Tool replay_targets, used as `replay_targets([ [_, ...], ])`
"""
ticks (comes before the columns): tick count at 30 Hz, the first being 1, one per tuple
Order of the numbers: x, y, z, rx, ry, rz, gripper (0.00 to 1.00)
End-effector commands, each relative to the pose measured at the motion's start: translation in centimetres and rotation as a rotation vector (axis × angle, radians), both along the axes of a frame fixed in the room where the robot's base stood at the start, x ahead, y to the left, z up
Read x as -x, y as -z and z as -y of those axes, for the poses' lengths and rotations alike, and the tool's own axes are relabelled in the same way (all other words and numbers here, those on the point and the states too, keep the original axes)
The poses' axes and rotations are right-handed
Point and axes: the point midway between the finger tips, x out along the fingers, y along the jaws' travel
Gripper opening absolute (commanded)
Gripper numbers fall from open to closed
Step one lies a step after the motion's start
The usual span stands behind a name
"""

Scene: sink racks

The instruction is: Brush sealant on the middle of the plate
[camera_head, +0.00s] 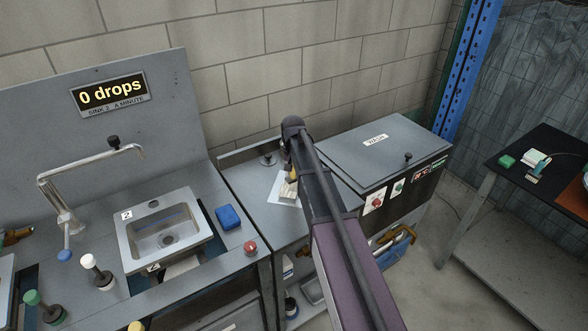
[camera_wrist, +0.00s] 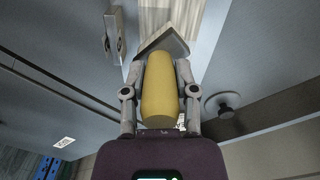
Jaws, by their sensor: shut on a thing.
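My gripper (camera_wrist: 160,75) is shut on the yellow handle of a brush (camera_wrist: 160,92). The brush has a grey metal collar and pale bristles, which point toward the top of the wrist view. In the head view my gripper (camera_head: 291,168) is over the grey bench, with the brush (camera_head: 288,189) below it. A pale flat sheet, perhaps the plate (camera_head: 276,184), lies there under the brush and is partly hidden. I cannot tell whether the bristles touch it. No sealant can be made out.
A grey lidded wash box (camera_head: 350,150) stands right of the arm. A black knob (camera_head: 268,160) is behind the sheet. Left are a sink (camera_head: 165,238), a tap (camera_head: 62,190), a blue sponge (camera_head: 229,217) and a red button (camera_head: 250,247). A dark table (camera_head: 520,145) is far right.

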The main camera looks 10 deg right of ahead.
Motion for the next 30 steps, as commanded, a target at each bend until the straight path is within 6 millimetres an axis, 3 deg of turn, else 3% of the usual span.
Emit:
replay_targets([
  [17, 0.6, 0.0, -0.3, 0.0, 0.0, 0.0, 0.0],
  [30, 3.0, 0.1, -1.4, 0.0, 0.0, -0.001, 0.0],
])
